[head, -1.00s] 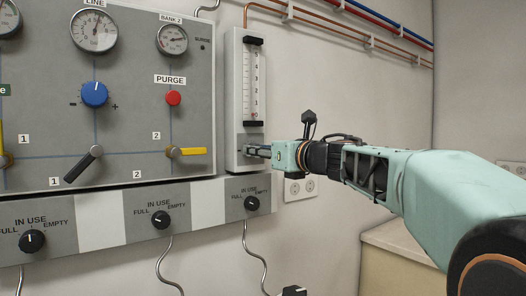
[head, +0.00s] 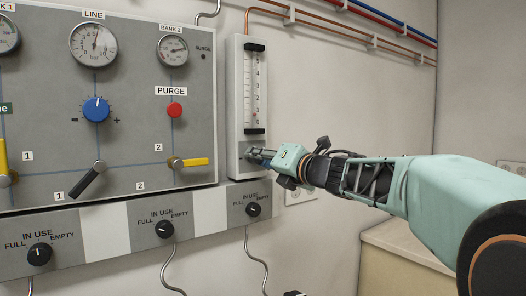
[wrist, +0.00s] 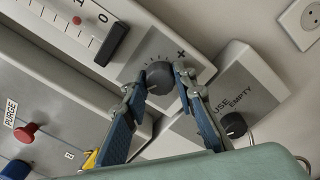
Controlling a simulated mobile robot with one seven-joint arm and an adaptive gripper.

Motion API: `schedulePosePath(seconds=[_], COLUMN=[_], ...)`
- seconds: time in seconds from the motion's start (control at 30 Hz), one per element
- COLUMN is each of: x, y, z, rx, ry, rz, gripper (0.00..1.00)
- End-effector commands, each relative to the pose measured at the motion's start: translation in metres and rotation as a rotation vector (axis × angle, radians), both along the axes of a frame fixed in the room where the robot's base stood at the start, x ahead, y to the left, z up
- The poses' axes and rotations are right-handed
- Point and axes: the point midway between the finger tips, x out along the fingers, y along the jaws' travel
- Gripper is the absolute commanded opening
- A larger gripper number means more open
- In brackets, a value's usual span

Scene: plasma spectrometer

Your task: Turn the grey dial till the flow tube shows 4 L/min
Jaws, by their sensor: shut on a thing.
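The grey dial (wrist: 159,75) is on a pale plate with tick marks and a plus sign, below the flow tube. My gripper (wrist: 161,84) is shut on the dial, one finger on each side. In the head view my gripper (head: 262,157) reaches the dial from the right and hides most of it. The flow tube (head: 254,90) is upright in a white housing with a numbered scale and black end caps. In the wrist view its red float (wrist: 77,20) sits low, near the 1 mark. I cannot read the exact value.
The grey gas panel (head: 130,130) on the left has gauges, a blue knob (head: 96,109), a red PURGE button (head: 174,110) and yellow-handled valves. Below it is a strip with black IN USE knobs (head: 253,210). A wall socket (head: 300,195) is behind my arm.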

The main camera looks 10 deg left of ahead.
Motion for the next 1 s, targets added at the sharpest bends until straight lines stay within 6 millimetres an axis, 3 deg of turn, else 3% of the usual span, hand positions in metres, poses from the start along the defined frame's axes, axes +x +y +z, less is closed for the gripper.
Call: schedulePosePath(seconds=[1.0], x=[0.0002], y=[-0.0006], z=[0.0034], rx=[0.643], ry=[0.723], rz=[-0.002], gripper=[0.01])
